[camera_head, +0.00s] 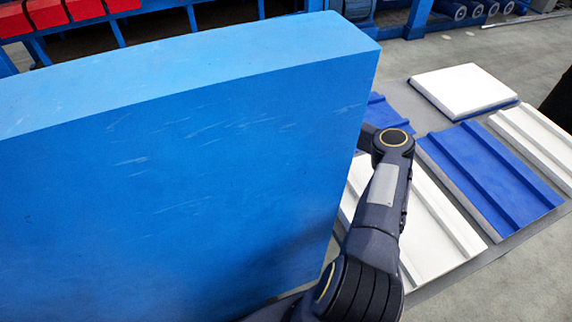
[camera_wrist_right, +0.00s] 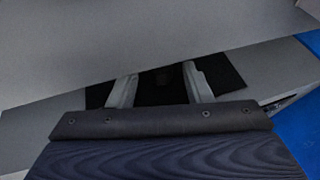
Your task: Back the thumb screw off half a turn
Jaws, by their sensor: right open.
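In the right wrist view my right gripper (camera_wrist_right: 160,80) is open, its two pale fingers set apart. A dark area lies between and behind the fingers; a faint dark shape shows in it, but I cannot tell whether it is the thumb screw. No thumb screw can be made out clearly in either view. In the head view my right arm reaches behind the large blue block (camera_head: 190,170), which hides the right gripper. My left gripper is not in view.
Grey surfaces (camera_wrist_right: 110,60) lie close above and around the fingers. Blue panels (camera_head: 495,175) and white panels (camera_head: 462,88) lie flat at the right. Red blocks (camera_head: 48,12) sit on a blue frame at the back left. Grey floor is clear at the lower right.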

